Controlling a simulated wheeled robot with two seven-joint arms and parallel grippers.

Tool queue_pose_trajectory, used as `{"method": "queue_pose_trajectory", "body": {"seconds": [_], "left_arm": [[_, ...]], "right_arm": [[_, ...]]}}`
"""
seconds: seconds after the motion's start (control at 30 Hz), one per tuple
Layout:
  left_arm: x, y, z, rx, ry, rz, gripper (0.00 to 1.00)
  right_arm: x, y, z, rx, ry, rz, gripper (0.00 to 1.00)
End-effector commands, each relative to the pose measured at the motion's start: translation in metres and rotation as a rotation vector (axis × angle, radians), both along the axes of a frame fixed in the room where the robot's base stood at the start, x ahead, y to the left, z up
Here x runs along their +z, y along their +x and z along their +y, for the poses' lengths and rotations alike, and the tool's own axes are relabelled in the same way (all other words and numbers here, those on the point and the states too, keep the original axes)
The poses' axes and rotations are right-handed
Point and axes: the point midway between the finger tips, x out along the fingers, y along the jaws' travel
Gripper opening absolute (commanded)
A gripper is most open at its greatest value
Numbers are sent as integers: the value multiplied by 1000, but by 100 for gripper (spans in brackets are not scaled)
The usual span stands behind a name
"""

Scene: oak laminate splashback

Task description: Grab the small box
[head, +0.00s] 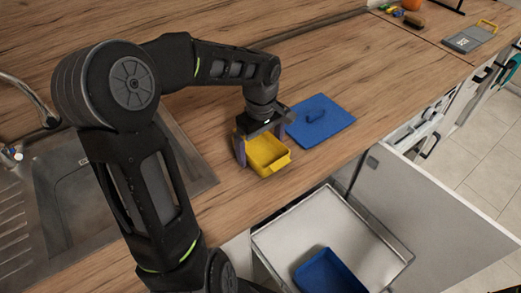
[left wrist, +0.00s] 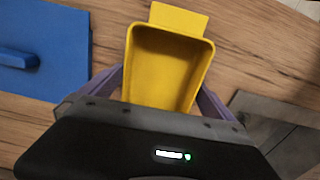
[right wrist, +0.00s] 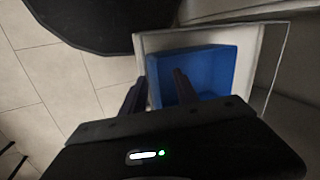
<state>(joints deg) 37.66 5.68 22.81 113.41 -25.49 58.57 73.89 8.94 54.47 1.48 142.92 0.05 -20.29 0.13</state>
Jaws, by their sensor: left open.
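The small yellow box (head: 267,154) is open-topped and sits on the wooden counter near its front edge. It also shows in the left wrist view (left wrist: 168,70), where I look down into its empty inside. My left gripper (head: 260,147) is over the box with its jaws open. Its purple fingers (left wrist: 160,95) stand one on each side of the box's near end. I cannot tell whether they touch its walls. My right gripper (right wrist: 158,90) shows only in the right wrist view, its dark fingers apart with nothing visible between them, above a blue bin.
A blue lid with a handle (head: 318,120) lies flat right of the box. A sink (head: 85,190) is on the left. Below the counter, an open drawer (head: 320,225) holds the blue bin (head: 328,274). A grey scale-like item (head: 468,38) is at the far right.

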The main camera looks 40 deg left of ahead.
Motion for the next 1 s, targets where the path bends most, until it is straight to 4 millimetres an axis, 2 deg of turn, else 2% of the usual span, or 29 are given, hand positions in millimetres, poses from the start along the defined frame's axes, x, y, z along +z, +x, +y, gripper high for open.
{"method": "queue_pose_trajectory", "body": {"seconds": [0.13,0.8,1.0], "left_arm": [[0,0,0,0,0,0,99],[0,0,0,0,0,0,45],[1,0,0,0,1,0,45]], "right_arm": [[0,0,0,0,0,0,36],[0,0,0,0,0,0,36],[0,0,0,0,0,0,36]]}}
